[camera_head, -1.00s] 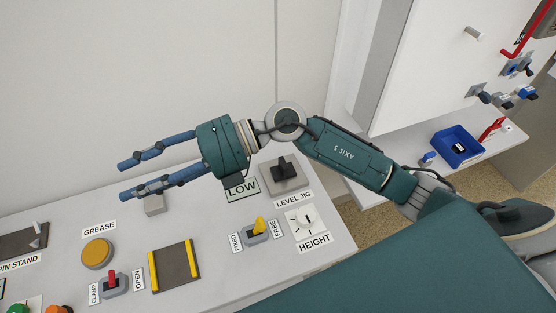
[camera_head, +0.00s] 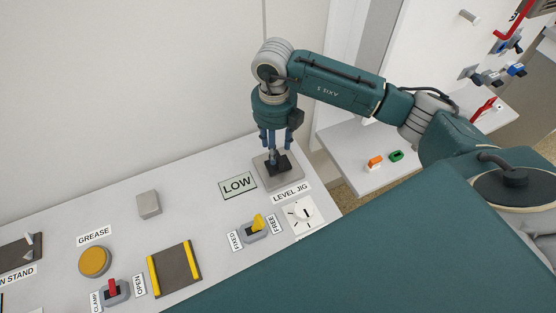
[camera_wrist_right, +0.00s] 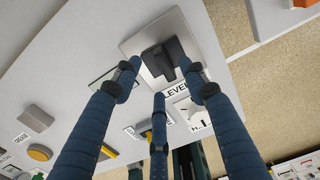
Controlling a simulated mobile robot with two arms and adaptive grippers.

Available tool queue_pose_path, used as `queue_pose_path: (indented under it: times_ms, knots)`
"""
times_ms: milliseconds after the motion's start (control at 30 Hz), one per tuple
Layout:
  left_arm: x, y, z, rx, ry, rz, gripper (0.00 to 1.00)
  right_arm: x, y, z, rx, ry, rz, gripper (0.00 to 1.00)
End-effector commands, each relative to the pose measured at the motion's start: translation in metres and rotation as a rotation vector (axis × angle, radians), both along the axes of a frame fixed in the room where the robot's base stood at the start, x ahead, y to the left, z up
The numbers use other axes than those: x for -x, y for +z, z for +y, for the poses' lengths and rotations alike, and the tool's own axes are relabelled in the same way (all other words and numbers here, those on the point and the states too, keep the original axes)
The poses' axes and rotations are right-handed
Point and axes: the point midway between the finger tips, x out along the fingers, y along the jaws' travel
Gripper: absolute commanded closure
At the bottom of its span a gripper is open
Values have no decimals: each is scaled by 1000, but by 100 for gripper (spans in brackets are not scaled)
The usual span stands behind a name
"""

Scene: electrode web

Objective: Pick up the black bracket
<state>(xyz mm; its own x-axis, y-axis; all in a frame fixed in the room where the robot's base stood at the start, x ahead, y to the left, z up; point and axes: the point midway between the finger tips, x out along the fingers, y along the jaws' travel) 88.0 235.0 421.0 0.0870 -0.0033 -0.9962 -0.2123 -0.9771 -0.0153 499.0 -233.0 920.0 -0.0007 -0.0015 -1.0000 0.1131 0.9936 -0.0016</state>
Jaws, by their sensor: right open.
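The black bracket (camera_head: 281,166) stands on the grey plate of the level jig (camera_head: 291,181) at the right end of the white bench. My right gripper (camera_head: 275,147) points straight down just above it, its blue fingers open and partly covering the bracket in the head view. In the right wrist view, the bracket (camera_wrist_right: 166,59) lies ahead between the spread fingertips (camera_wrist_right: 160,80) on the jig plate (camera_wrist_right: 190,30). I cannot tell whether any finger touches it. My left gripper is not in view.
A LOW sign (camera_head: 237,186) stands beside the jig, and a white dial (camera_head: 299,216) and a yellow switch (camera_head: 257,222) are in front. A grey block (camera_head: 148,204) and the round grease pad (camera_head: 95,261) are further left. A wall rises behind.

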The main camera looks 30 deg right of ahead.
Motion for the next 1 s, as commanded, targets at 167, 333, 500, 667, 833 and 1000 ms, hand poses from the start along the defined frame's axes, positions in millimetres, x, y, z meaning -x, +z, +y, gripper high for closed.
queue_pose_path:
  times_ms: [167, 333, 500, 667, 833, 1000]
  knots:
    - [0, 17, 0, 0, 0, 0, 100, 2, -19, -2, -1, 0, 7, 57]
    - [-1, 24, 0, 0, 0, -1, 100, 1, -44, -2, -1, 1, 3, 57]
    - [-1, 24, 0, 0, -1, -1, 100, 0, -52, -2, -1, 2, 0, 57]
    - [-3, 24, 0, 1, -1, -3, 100, 0, -52, -2, -2, 2, 0, 61]
    - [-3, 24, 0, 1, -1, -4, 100, 0, -52, -2, -2, 2, 0, 95]
    - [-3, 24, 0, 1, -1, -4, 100, 0, -51, -2, -2, 2, -1, 100]
